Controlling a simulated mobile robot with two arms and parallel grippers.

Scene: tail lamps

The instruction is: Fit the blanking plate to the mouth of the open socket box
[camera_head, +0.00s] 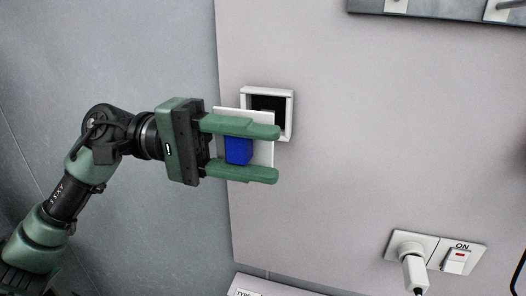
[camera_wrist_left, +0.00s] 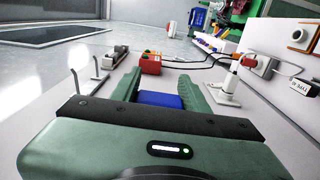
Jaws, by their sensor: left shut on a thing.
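The blanking plate (camera_head: 266,152) is a white square with a blue block (camera_head: 238,150) on its face. My left gripper (camera_head: 272,154) is shut on the blue block, with one green finger above it and one below. The block also shows between the fingers in the left wrist view (camera_wrist_left: 160,100). The open socket box (camera_head: 290,113) is a white square frame with a dark mouth on the pale wall panel. In the head view the plate and upper finger overlap its lower left part. The gap between plate and box cannot be judged. My right gripper is not in view.
A switched socket (camera_head: 473,255) with a white plug (camera_head: 413,272) is at the lower right of the panel. A grey plate (camera_head: 440,8) crosses the top right. The left wrist view shows a red box (camera_wrist_left: 150,64) and cables. The panel's middle is clear.

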